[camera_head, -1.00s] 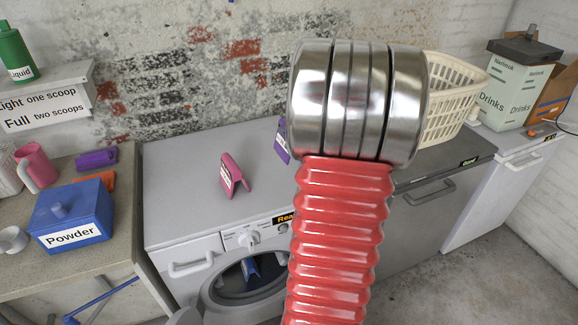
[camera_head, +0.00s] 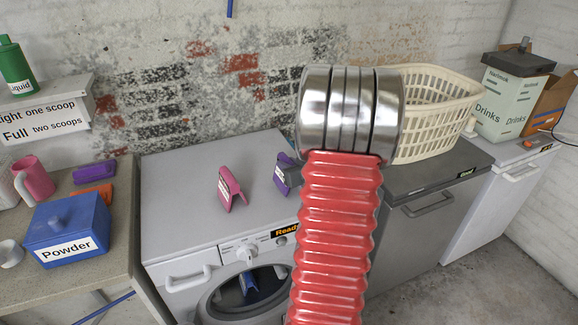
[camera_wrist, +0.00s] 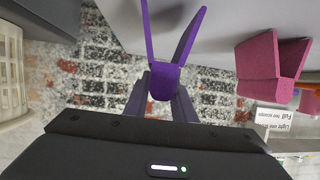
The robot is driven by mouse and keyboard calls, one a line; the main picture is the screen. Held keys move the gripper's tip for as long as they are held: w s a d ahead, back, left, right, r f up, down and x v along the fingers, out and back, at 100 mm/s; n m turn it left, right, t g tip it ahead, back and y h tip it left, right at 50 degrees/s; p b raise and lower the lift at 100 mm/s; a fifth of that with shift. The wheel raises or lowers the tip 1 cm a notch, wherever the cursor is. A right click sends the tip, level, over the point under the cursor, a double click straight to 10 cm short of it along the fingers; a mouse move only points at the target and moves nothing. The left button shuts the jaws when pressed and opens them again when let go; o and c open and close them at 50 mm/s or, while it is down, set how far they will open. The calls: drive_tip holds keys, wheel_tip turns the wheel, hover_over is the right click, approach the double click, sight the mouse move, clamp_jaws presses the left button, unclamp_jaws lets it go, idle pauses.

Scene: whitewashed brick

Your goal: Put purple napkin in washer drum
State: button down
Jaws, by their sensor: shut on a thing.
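The purple napkin (camera_head: 282,173) is a folded, tent-like piece with a white label, over the right part of the washer top. In the wrist view the purple napkin (camera_wrist: 165,80) sits with its fold between the two dark fingers of my gripper (camera_wrist: 162,92), which is shut on it. Its two flaps spread away from the fingers. I cannot tell whether they touch the washer top. The washer (camera_head: 190,225) is white, and its round front opening, the drum (camera_head: 268,287), has a blue item (camera_head: 248,287) inside. My red arm hides most of the gripper in the head view.
A pink folded napkin (camera_head: 229,188) stands on the washer top, left of the purple one; it also shows in the wrist view (camera_wrist: 270,72). A cream basket (camera_head: 430,125) stands right of my arm. A blue powder box (camera_head: 65,225) is on the left counter.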

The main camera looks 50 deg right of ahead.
drive_tip(key=shift+f, duration=0.4)
drive_tip(key=shift+f, duration=0.15)
drive_tip(key=c, duration=1.5)
unclamp_jaws()
drive_tip(key=v, duration=1.3)
drive_tip(key=shift+s+a, duration=0.25)
drive_tip(key=shift+s, duration=0.05)
drive_tip(key=shift+w, duration=0.15)
